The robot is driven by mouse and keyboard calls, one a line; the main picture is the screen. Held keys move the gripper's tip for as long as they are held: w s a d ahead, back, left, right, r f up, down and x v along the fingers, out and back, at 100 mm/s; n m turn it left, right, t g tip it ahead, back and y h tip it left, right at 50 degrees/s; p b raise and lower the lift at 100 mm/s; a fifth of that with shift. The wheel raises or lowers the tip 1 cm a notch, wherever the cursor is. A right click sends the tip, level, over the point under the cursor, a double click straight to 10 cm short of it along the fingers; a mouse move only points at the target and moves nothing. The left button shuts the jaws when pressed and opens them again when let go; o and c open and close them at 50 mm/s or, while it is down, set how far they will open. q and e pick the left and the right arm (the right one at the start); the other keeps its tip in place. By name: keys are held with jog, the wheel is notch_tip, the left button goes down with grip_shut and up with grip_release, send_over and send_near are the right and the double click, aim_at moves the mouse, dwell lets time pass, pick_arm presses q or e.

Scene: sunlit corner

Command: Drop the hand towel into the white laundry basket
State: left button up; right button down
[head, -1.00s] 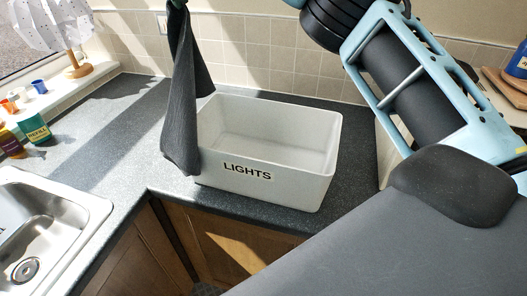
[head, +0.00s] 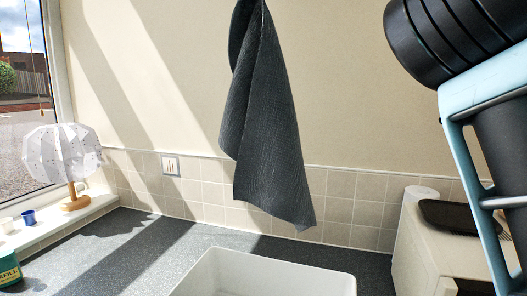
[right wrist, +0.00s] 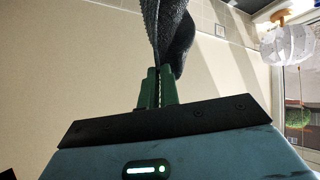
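The dark grey hand towel (head: 268,130) hangs in the upper middle of the head view, its top cut off by the frame edge. The white basket (head: 262,268) stands on the counter at the bottom of the head view, only its upper part showing. The towel's lower end hangs above the basket's rim in the picture, apart from it. My right gripper (right wrist: 158,85) shows in the right wrist view with its green fingers shut on the towel (right wrist: 170,35). It is out of the head view. My left gripper is in neither view.
A white patterned lamp (head: 63,155) stands on the windowsill at left, near a blue cup (head: 29,217) and a green refill bottle (head: 8,268). A pale cabinet (head: 440,240) with a black tray (head: 455,216) stands at right. The dark counter (head: 120,250) is clear left of the basket.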

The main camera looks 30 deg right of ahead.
jog(key=shift+s+r, duration=0.5)
jog(key=shift+w+d+f, duration=0.1)
jog(key=shift+f, duration=0.05)
notch_tip(320, 180, down, 10)
dwell(0.9)
dwell(0.8)
notch_tip(320, 180, down, 47)
dwell(1.9)
